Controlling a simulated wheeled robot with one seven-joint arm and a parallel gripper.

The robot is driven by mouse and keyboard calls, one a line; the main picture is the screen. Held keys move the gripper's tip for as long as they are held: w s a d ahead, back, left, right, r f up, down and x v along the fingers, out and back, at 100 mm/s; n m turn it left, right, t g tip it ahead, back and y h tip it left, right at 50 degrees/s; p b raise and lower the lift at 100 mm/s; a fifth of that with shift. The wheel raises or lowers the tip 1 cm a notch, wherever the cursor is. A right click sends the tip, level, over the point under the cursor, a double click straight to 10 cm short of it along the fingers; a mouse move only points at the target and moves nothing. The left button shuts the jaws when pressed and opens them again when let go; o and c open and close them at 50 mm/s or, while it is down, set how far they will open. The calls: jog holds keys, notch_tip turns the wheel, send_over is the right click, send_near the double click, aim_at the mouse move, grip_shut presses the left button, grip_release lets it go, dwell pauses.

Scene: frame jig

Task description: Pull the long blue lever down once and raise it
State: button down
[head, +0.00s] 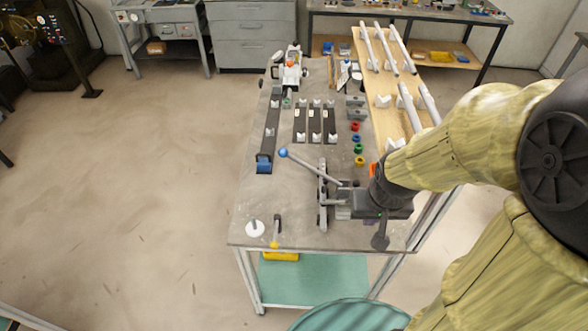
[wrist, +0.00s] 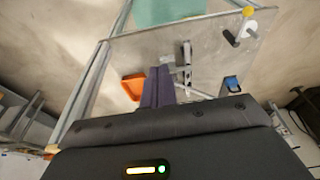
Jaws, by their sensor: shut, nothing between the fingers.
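The long lever is a grey rod with a blue ball knob (head: 283,152). In the head view it slants from the knob, down and right, to a grey upright bracket (head: 322,195) near the table's front. My gripper (head: 343,207) is right of the bracket, low over the table, apart from the knob. In the wrist view its purple fingers (wrist: 157,86) are together and empty, pointing toward the table. The bracket shows just right of them (wrist: 187,62).
A white disc with a post (head: 255,229) and a yellow-ended handle (head: 275,235) stand at the front left. A dark strip with a blue block (head: 264,163) lies left of the lever. Coloured rings (head: 357,148) and a wooden board with white tubes (head: 385,90) are behind.

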jog(key=w+a+f+n+t+h+b, duration=0.1)
jog(key=w+a+f+n+t+b, duration=0.2)
jog(key=w+a+f+n, duration=0.4)
jog(key=w+a+f+n+t+h+b, duration=0.1)
jog(key=w+a+f+n+t+b, duration=0.15)
jog(key=w+f+n, duration=0.45)
jog(key=a+n+t+y+b, duration=0.1)
jog(key=a+n+t+b, duration=0.3)
jog(key=a+n+t, duration=0.5)
jog(key=r+n+t, duration=0.1)
jog(key=n, duration=0.3)
jog(key=shift+n, duration=0.4)
jog(key=shift+w+a, duration=0.1)
jog(key=shift+w, duration=0.1)
jog(key=w+p, duration=0.2)
jog(key=w, duration=0.7)
jog(key=shift+w+d, duration=0.35)
jog(key=shift+w, duration=0.05)
jog(key=shift+a+r, duration=0.1)
jog(key=shift+r, duration=0.15)
